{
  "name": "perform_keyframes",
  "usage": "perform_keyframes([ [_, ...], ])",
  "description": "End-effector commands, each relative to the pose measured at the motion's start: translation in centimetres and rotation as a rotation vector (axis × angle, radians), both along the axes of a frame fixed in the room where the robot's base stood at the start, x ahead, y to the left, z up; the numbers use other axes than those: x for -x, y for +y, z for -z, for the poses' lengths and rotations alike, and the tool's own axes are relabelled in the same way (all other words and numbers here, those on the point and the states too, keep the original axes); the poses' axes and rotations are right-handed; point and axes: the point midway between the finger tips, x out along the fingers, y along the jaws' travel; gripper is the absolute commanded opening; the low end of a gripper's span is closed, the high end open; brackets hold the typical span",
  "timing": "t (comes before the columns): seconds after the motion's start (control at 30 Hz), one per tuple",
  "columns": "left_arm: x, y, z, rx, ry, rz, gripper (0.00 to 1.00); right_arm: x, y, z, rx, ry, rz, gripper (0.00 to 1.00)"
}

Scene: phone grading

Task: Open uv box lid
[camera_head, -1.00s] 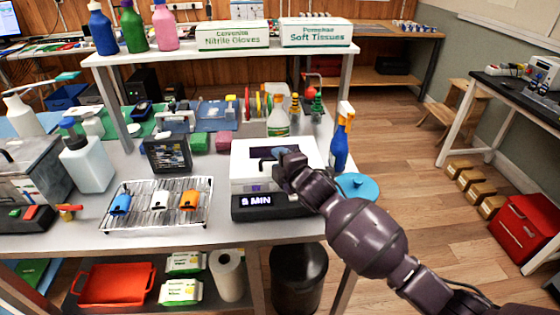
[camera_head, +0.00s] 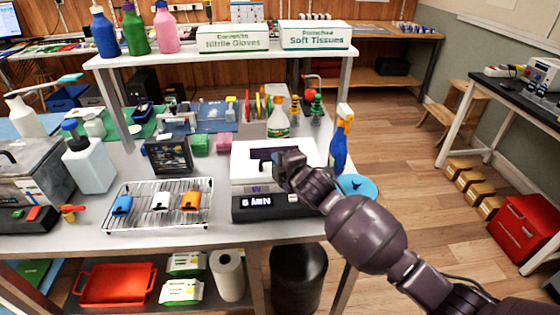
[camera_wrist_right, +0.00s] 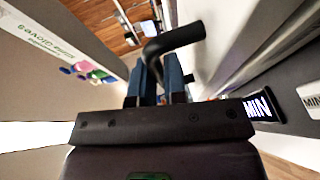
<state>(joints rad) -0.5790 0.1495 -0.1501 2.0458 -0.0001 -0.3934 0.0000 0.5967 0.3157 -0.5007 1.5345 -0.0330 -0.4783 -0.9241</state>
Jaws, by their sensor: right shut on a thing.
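The UV box (camera_head: 246,185) is a white box on a dark base with a lit "5 MIN" display, near the table's front right. In the right wrist view, the gripper's blue-grey fingers (camera_wrist_right: 160,80) are shut on the black lid handle (camera_wrist_right: 178,38). The box's display shows at the right there. My left gripper is not in view.
A wire rack (camera_head: 148,220) with several phones stands left of the box. A white shelf (camera_head: 225,55) with bottles and cartons spans the back.

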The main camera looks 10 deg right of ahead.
Motion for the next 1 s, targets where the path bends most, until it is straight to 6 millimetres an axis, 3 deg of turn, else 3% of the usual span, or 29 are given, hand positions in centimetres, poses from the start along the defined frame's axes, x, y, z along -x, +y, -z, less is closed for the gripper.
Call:
perform_keyframes([
  [0.27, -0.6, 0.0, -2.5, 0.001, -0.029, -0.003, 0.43, -0.6, -0.1, -2.2, 0.002, 0.053, 0.001, 0.00],
  [0.57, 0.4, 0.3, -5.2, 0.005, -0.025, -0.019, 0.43, -2.0, -0.1, -4.8, 0.003, 0.209, 0.002, 0.00],
  [0.73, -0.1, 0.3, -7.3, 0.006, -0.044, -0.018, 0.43, -3.0, -0.1, -5.8, 0.002, 0.308, 0.002, 0.00],
  [1.0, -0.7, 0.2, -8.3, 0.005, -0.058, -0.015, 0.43, -4.6, 0.0, -6.9, 0.000, 0.339, 0.001, 0.00],
])
